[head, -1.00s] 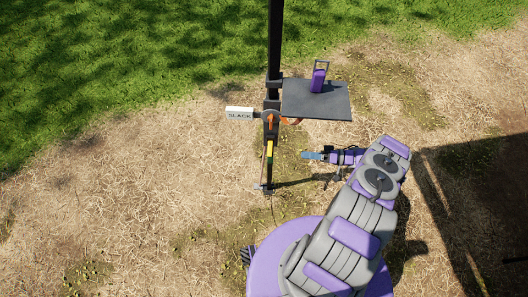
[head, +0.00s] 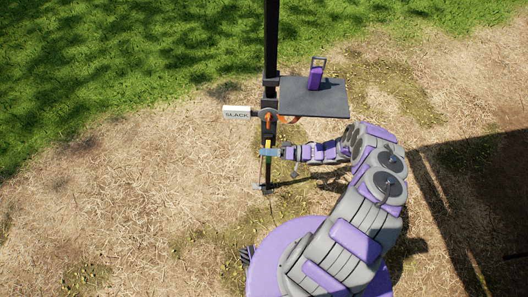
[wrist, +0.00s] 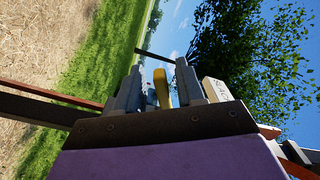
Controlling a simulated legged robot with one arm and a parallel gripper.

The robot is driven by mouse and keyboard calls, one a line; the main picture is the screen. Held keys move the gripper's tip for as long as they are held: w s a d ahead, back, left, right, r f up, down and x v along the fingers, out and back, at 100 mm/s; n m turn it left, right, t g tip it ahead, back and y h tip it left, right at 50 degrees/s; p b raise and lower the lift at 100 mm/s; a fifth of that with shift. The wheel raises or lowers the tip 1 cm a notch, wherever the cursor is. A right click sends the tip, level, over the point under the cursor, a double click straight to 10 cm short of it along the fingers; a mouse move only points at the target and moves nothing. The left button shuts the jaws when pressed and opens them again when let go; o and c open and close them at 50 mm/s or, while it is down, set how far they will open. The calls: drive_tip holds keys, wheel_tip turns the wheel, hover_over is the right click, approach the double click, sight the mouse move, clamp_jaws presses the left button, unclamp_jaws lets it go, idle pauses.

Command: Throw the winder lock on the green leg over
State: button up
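The winder (head: 268,115) sits on a dark upright post and has orange parts. A yellow lever-like piece hangs on the post below it; in the wrist view this yellow piece (wrist: 162,88) stands between my two fingers. My gripper (head: 270,153) is level with it, just below the winder, and covers most of it in the head view. In the wrist view my gripper (wrist: 160,85) has its fingers apart, with small gaps beside the yellow piece. Contact cannot be made out. A green leg is not clearly visible.
A white tag reading SLACK (head: 237,113) sticks out left of the winder. A dark shelf (head: 315,103) to the right carries a purple object with a handle (head: 316,76). A thin foot (head: 264,187) shows at the post's lower end. Dry ground at left is clear.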

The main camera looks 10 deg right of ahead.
drive_tip(key=shift+x, duration=0.85)
drive_tip(key=shift+d, duration=0.1)
drive_tip(key=shift+c, duration=0.2)
